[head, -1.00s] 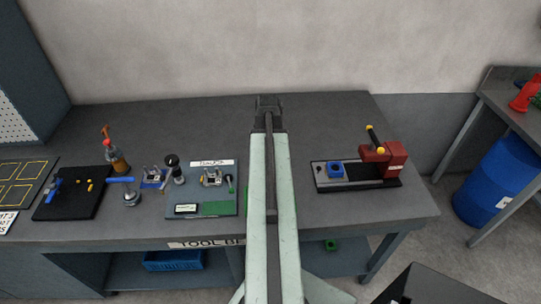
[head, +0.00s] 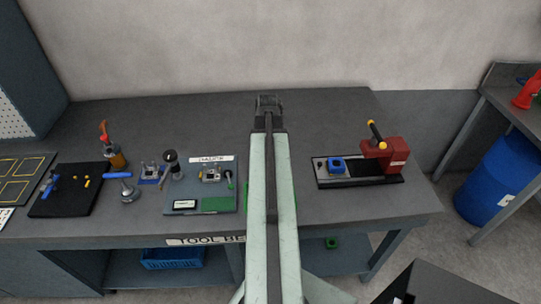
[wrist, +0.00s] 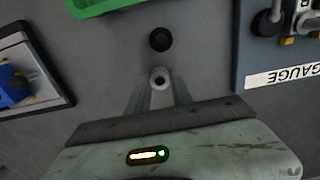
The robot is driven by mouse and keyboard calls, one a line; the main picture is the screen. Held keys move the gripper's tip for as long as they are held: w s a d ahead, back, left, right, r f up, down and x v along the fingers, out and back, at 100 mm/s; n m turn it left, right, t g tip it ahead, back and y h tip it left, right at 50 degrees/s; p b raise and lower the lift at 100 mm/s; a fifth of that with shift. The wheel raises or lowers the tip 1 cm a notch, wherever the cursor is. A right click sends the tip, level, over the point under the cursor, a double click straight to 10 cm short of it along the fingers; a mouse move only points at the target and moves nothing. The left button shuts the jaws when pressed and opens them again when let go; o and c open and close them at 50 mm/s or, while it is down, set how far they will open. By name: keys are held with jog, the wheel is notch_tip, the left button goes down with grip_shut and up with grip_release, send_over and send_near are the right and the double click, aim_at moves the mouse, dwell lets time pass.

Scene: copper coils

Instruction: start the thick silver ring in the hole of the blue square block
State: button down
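The blue square block (head: 337,165) stands on the left part of a dark fixture plate on the bench, right of my arm. In the wrist view, part of the block (wrist: 10,88) shows at the left edge. My gripper (wrist: 159,84) points down over the bench, left of the block in the head view. Its grey fingers are closed on the thick silver ring (wrist: 160,74), whose dark hole faces the camera. The ring is clear of the block. In the head view my arm hides the ring and fingertips.
A red clamp-like body (head: 384,155) with yellow-tipped handle stands on the fixture plate (head: 390,181), right of the block. A green tray (wrist: 98,5) and a black round piece (wrist: 160,39) lie near my gripper. A gauge board (head: 200,189) lies left. Bare bench separates my arm and fixture.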

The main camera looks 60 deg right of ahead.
notch_tip(320, 180, up, 5)
jog(key=p, duration=0.5)
jog(key=shift+s, duration=0.1)
dwell(0.6)
